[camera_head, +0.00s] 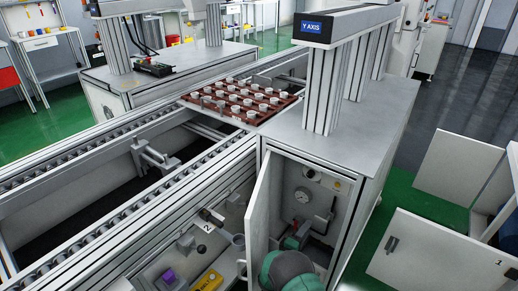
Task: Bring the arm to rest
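My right arm comes up from the bottom centre as a grey and teal shape. It reaches into the open cabinet under the grey machine. My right gripper (305,232) is at the arm's far end, inside the cabinet, close to a dark lever with a red part (323,223). It is small and partly hidden by my arm, so I cannot tell whether its fingers are open or touch the lever. My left gripper is not in view.
The cabinet door (262,222) stands open left of my arm. A brown tray (243,119) of white pots sits on the conveyor (110,222). White panels (445,250) stand at right. Green floor (395,190) lies between.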

